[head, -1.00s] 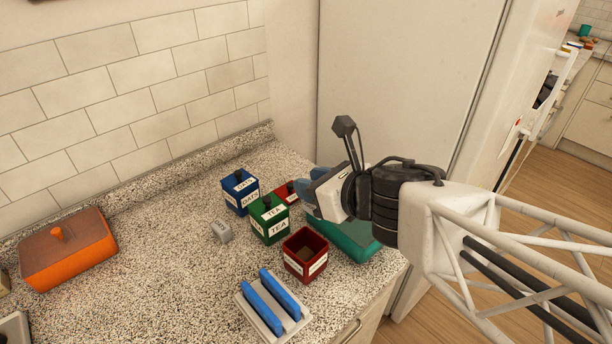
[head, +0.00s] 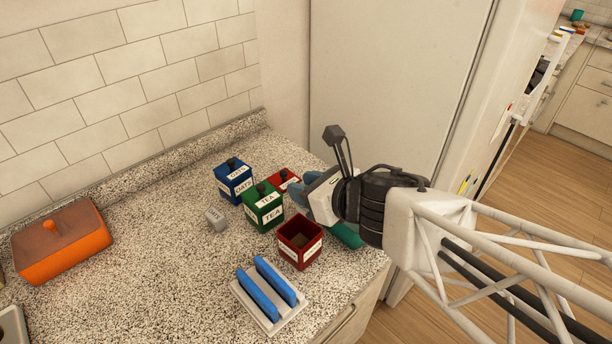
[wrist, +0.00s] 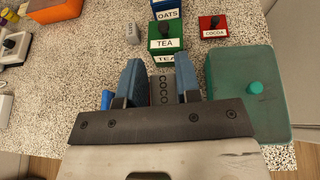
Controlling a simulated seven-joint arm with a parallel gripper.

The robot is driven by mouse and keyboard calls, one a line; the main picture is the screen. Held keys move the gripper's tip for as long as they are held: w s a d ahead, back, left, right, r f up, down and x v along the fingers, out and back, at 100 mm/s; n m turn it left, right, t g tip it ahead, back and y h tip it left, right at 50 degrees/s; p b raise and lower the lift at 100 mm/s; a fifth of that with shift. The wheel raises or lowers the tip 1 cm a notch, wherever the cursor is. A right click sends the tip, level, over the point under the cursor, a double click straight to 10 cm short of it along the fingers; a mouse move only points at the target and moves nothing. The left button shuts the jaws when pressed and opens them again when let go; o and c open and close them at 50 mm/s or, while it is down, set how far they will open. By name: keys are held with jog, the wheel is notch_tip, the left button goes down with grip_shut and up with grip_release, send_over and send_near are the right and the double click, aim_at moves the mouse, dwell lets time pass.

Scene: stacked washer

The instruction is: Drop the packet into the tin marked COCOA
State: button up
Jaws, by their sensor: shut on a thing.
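My gripper (wrist: 160,76) has its blue fingers closed on a grey packet (wrist: 163,90) with the letters COCO showing. In the head view my gripper (head: 302,200) is just behind the open red tin (head: 300,243) and right of the green TEA tin; the held packet is hidden there. The red tin has a white label too small to read and looks empty. It cannot be made out in the wrist view. A red lid with a COCOA label (wrist: 213,28) lies on the counter behind; it also shows in the head view (head: 284,180).
The green TEA tin (head: 263,208) and blue OATS tin (head: 233,181) stand closed beside it. Another small grey packet (head: 215,219) lies left. A white rack with blue bars (head: 268,291) is in front, a teal box (wrist: 246,95) right, an orange box (head: 61,243) far left.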

jog(key=shift+f, duration=0.95)
jog(key=o, duration=1)
jog(key=shift+s+d+r, duration=0.1)
jog(key=shift+d, duration=0.05)
jog(key=shift+v, duration=3.7)
